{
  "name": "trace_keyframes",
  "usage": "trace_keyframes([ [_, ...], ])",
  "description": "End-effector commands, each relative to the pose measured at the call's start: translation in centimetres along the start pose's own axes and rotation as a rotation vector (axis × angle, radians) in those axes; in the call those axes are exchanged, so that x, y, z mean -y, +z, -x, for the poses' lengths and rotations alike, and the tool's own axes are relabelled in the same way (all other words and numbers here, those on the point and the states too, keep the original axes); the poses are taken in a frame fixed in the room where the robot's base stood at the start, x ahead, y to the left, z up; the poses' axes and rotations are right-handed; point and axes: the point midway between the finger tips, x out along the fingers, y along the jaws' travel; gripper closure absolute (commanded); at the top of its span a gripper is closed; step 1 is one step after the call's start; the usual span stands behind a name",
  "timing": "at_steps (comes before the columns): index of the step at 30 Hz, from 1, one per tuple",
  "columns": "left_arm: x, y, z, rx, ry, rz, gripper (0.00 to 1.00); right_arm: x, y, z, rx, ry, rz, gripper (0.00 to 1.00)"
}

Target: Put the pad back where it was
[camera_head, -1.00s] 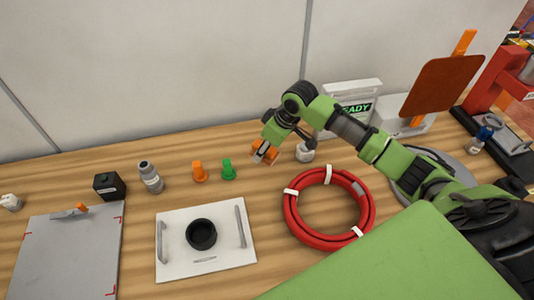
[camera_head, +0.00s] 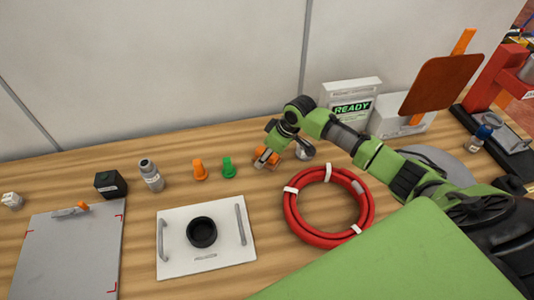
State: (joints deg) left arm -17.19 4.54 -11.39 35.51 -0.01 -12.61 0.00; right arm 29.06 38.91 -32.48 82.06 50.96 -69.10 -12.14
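No thing in view is plainly marked as the pad, and I cannot tell which one it is. My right gripper (camera_head: 263,162), on a green arm coming in from the right, is low over the back middle of the table. A small orange item (camera_head: 274,157) shows right beside its fingers, partly hidden by the wrist. I cannot tell whether the fingers touch or hold it. A small silver-grey round item (camera_head: 305,151) stands just right of the gripper. My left gripper is not in view.
A white plate (camera_head: 173,263) with two handles carries a black ring. A grey board (camera_head: 65,262) lies left. Orange (camera_head: 200,170) and green (camera_head: 229,168) pieces, a grey bottle (camera_head: 151,175) and a black box (camera_head: 110,184) stand behind. A red hose coil (camera_head: 292,216) and READY display (camera_head: 352,97) are right.

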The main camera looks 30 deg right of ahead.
Motion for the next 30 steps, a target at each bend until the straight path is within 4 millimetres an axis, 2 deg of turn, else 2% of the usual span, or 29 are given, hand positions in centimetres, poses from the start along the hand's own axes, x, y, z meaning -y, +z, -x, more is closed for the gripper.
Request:
trace_keyframes([
  [10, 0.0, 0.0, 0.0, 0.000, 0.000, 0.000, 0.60, 0.0, -0.1, 0.1, 0.000, 0.000, 0.000, 0.42],
  [14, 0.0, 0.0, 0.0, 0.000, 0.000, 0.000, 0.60, -0.1, -0.1, 0.9, -0.001, 0.002, 0.001, 0.42],
  [17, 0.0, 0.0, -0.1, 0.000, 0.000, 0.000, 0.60, -0.1, -0.2, 2.3, -0.002, 0.003, 0.002, 0.42],
  [27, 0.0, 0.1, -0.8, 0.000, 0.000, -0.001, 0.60, -0.1, -0.1, 9.5, -0.001, 0.002, 0.002, 0.42],
  [30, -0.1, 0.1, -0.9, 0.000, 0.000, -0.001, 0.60, -0.1, -0.1, 10.9, -0.001, 0.001, 0.000, 0.42],
])
